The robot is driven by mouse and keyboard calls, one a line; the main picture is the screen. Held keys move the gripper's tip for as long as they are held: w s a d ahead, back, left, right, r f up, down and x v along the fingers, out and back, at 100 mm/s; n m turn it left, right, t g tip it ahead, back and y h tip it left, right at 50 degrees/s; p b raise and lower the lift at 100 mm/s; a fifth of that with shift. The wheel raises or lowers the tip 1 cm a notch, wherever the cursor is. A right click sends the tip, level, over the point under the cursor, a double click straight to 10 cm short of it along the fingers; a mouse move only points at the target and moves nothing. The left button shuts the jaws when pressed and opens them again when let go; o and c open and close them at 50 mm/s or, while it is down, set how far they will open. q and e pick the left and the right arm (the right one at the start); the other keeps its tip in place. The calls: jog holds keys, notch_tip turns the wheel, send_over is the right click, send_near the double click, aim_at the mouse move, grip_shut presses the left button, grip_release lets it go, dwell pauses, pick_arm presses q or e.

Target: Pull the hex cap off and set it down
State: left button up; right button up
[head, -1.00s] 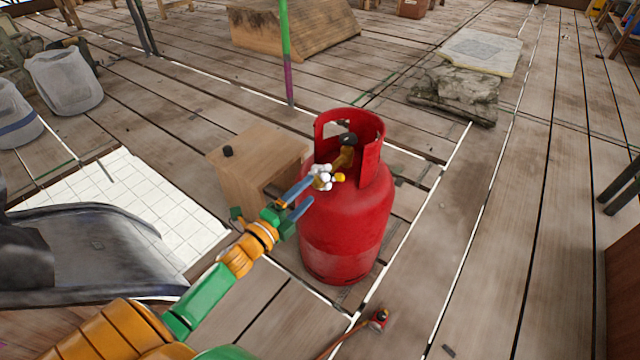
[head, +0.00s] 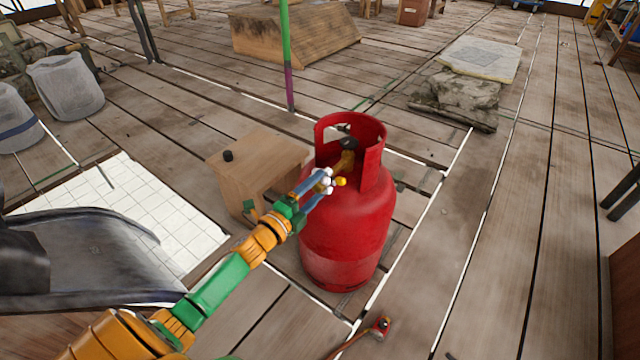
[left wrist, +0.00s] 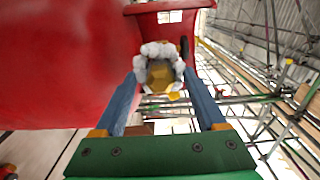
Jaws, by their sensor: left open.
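The hex cap (left wrist: 161,76) is a brass-coloured hexagonal piece with a ring of white rounded lumps around it, facing the left wrist camera. In the head view the white lumps (head: 328,181) and a small yellow part show at the valve of a red gas cylinder (head: 345,235). My left gripper (head: 320,188) is open, its blue fingers pointing at the cap. In the left wrist view the fingertips lie on either side of the white-ringed cap; whether they touch it I cannot tell. My right gripper is not in view.
The cylinder's red collar (head: 373,150) stands around the valve. A wooden box (head: 262,155) with a black knob (head: 228,156) on top stands left of the cylinder. A white tiled patch (head: 150,215) lies further left. A hose with a red fitting (head: 380,325) lies in front. The right floor is mostly clear.

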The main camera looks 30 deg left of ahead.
aim_at(315, 189)
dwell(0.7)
pick_arm(q)
grip_shut()
jog(key=shift+s, duration=0.1)
dwell(1.3)
jog(key=shift+s+a+p, duration=0.1)
jog(key=shift+s+p, duration=0.35)
jog(key=shift+s, duration=0.15)
jog(key=shift+s+a+p, duration=0.15)
jog(key=shift+s+p, duration=0.8)
jog(key=shift+s, duration=1.35)
